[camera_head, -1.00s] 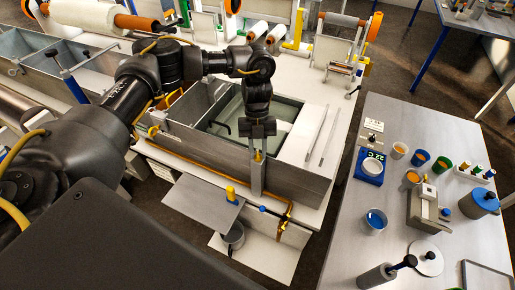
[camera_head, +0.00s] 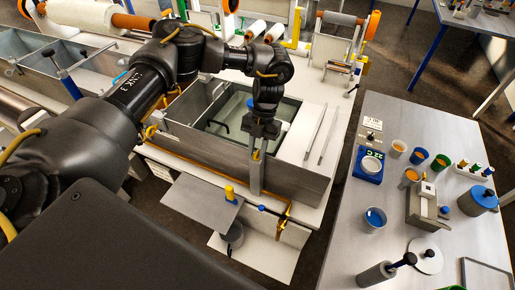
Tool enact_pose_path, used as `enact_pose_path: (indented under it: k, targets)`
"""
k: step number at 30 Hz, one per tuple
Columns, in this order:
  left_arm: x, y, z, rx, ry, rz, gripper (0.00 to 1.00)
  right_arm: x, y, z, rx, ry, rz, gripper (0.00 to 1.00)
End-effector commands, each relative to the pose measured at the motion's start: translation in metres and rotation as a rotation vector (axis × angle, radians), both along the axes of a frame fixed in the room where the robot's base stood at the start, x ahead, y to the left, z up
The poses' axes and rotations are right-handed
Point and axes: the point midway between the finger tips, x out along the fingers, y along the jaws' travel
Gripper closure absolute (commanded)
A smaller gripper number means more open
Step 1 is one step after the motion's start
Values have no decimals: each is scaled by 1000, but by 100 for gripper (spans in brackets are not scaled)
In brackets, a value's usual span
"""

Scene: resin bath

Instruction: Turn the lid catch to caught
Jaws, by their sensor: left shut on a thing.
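My left gripper (camera_head: 258,146) reaches down at the front wall of the grey resin bath (camera_head: 205,145). It is shut on a small yellow piece (camera_head: 256,155), apparently the lid catch, at the top of a grey upright bracket (camera_head: 256,178) on the bath's front. The fingers hide most of the catch, so I cannot tell its exact angle. The bath is open where I can see into it, with a pale greenish surface inside. My right gripper is not in view.
A grey plate with a yellow knob (camera_head: 230,193) juts out in front of the bath, with a metal cup (camera_head: 233,236) below. Two thin rods lie on the white surface right of the bath. The right table (camera_head: 415,140) holds cups, a blue scale (camera_head: 369,164) and a blue-lidded pot (camera_head: 481,200).

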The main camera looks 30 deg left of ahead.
Motion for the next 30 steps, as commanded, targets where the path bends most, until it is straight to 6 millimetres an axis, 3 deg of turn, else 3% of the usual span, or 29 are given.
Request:
enact_pose_path:
  k: [8, 9, 10, 22, 30]
  targets:
    - [0, 0, 0, 0, 0, 0, 99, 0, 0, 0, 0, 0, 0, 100]
    - [0, 0, 0, 0, 0, 0, 75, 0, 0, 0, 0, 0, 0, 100]
    - [0, 0, 0, 0, 0, 0, 71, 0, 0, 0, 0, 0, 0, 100]
    - [4, 0, 6, 1, -3, -1, 70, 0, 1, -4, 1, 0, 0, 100]
    - [23, 2, 50, 4, -7, 0, 70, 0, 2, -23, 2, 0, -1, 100]
